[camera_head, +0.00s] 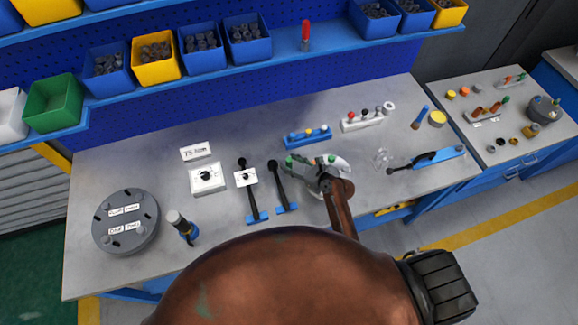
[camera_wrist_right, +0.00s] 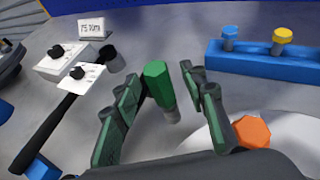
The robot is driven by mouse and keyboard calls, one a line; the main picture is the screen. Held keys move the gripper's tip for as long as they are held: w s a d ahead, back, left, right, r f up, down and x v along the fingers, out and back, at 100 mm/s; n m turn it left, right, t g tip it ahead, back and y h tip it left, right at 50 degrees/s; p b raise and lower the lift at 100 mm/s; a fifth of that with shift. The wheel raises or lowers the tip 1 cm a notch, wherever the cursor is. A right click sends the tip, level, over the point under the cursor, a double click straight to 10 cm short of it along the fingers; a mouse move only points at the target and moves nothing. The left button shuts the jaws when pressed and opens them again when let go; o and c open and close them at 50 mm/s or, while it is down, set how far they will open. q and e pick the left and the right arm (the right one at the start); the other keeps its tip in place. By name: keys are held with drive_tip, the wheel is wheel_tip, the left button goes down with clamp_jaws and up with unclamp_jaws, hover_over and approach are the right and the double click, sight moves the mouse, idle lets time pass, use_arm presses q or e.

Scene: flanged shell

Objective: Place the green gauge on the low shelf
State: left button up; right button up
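The green gauge has a green hexagonal head and a short grey shank. It shows in the right wrist view (camera_wrist_right: 157,84), head up, between the two fingers of my right gripper (camera_wrist_right: 166,92). The fingers are apart, with a gap seen on each side of the head, so I see no grip on it. In the head view, the right gripper (camera_head: 302,166) is low over the middle of the bench and partly hides that spot. The low shelf (camera_head: 284,52) is the blue ledge carrying bins behind the bench. My left gripper is not in view.
A blue rack (camera_head: 308,136) with coloured pegs stands just behind the gripper. Black-handled tools (camera_head: 281,188) and white blocks lie to its left. A red upright piece (camera_head: 305,36) stands on the shelf right of the blue bins, with bare shelf around it.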

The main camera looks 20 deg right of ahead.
drive_tip(key=shift+w+a+f, duration=0.15)
drive_tip(key=shift+w, duration=0.1)
drive_tip(key=shift+s, duration=0.1)
drive_tip(key=shift+c, duration=0.4)
drive_tip(key=c, duration=1)
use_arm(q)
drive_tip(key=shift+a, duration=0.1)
